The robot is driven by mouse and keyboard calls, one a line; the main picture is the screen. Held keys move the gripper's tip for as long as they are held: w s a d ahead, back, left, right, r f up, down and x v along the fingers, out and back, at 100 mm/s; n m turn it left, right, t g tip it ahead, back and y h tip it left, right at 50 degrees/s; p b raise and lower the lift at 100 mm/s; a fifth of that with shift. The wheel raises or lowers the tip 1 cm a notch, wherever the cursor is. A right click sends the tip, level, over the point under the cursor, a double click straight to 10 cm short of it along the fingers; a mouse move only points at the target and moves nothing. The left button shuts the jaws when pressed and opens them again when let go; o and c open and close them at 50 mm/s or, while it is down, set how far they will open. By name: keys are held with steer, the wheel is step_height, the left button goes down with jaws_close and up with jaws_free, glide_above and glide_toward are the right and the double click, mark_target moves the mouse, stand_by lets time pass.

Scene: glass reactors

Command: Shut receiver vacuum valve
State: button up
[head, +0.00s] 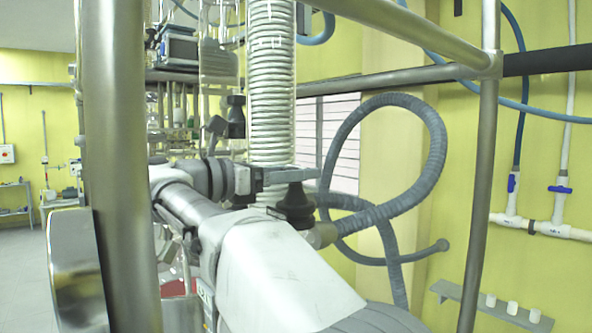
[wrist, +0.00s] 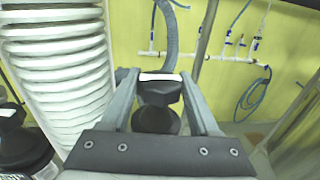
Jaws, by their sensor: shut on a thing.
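A black valve knob (wrist: 159,94) with a flared lower part sits between my gripper's (wrist: 160,84) two fingers in the wrist view. The fingers are shut on its upper part, one on each side. In the head view, my gripper (head: 291,178) reaches in from the left, and the dark knob (head: 296,207) shows at and below the fingers. The valve's body and outlet are mostly hidden behind my arm, so I cannot tell how far the valve is turned.
A white ribbed coil column (head: 271,90) stands close behind my gripper. A grey hose (head: 435,150) loops at the right. Steel frame posts (head: 487,150) and a rail (head: 400,75) surround the space. Wall pipes with blue valves (head: 560,189) are farther right.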

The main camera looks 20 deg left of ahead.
mark_target(295, 167)
steer(key=o, duration=1.4)
steer(key=shift+r, duration=0.65)
step_height(295, 167, up, 2)
steer(key=shift+r+p, duration=0.2)
steer(key=shift+p, duration=0.15)
steer(key=d+r+b, duration=0.1)
steer(key=d+r, duration=0.1)
steer(key=d, duration=0.2)
steer(key=w+d+r+b, duration=0.1)
steer(key=d+r, duration=0.2)
steer(key=w+d+r+b, duration=0.1)
steer(key=d+r, duration=0.1)
steer(key=d, duration=0.2)
steer(key=shift+d+r, duration=0.15)
steer(key=shift+d, duration=0.2)
